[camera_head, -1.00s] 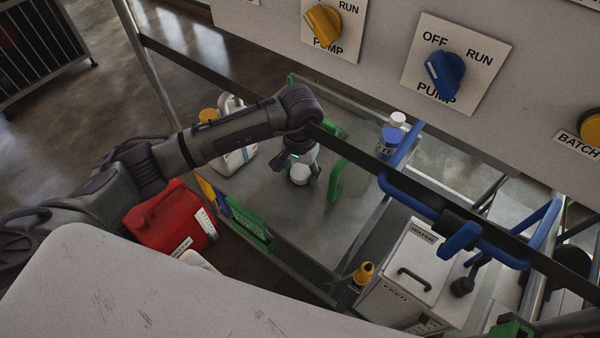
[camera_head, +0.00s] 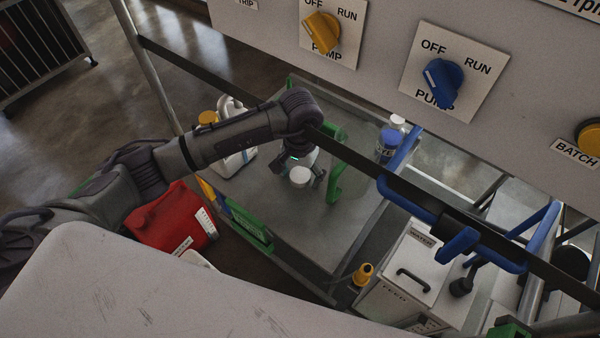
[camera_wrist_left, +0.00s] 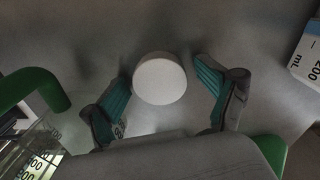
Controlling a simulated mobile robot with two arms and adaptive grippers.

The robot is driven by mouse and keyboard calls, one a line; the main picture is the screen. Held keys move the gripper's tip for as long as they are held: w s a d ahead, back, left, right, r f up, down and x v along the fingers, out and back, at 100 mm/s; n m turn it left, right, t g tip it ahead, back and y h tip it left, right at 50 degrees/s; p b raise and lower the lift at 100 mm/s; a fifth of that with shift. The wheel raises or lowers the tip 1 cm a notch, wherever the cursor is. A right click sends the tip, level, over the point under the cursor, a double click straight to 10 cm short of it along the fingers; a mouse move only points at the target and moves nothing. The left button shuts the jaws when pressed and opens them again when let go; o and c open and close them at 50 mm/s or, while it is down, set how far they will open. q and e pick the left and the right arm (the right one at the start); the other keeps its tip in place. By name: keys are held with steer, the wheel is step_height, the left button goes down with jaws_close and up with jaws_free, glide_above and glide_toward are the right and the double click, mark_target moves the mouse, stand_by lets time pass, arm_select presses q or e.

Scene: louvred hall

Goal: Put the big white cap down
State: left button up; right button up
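The big white cap (camera_head: 300,177) is on the grey tray-like surface below the panel. It shows as a plain white disc in the left wrist view (camera_wrist_left: 160,79). My left gripper (camera_head: 304,176) is over the surface with its two fingers spread around the cap. In the left wrist view my left gripper (camera_wrist_left: 168,95) has a clear gap between the cap and the right finger; the left finger is closer, with a small gap. The cap's underside is hidden. My right gripper is not in view.
Clear measuring jugs with green handles (camera_head: 336,182) stand close right of the gripper. A white jug (camera_head: 236,160) with an orange cap is at left, a blue-labelled bottle (camera_head: 387,146) at right. The surface's front part is clear.

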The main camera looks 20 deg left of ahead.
mark_target(300, 175)
arm_select(q)
steer(key=shift+w+r+b, duration=0.1)
steer(key=shift+r+b, duration=0.2)
steer(key=shift+r, duration=0.5)
step_height(300, 175, up, 6)
steer(key=shift+f+b, duration=0.25)
steer(key=shift+b, duration=0.4)
steer(key=shift+r, duration=0.55)
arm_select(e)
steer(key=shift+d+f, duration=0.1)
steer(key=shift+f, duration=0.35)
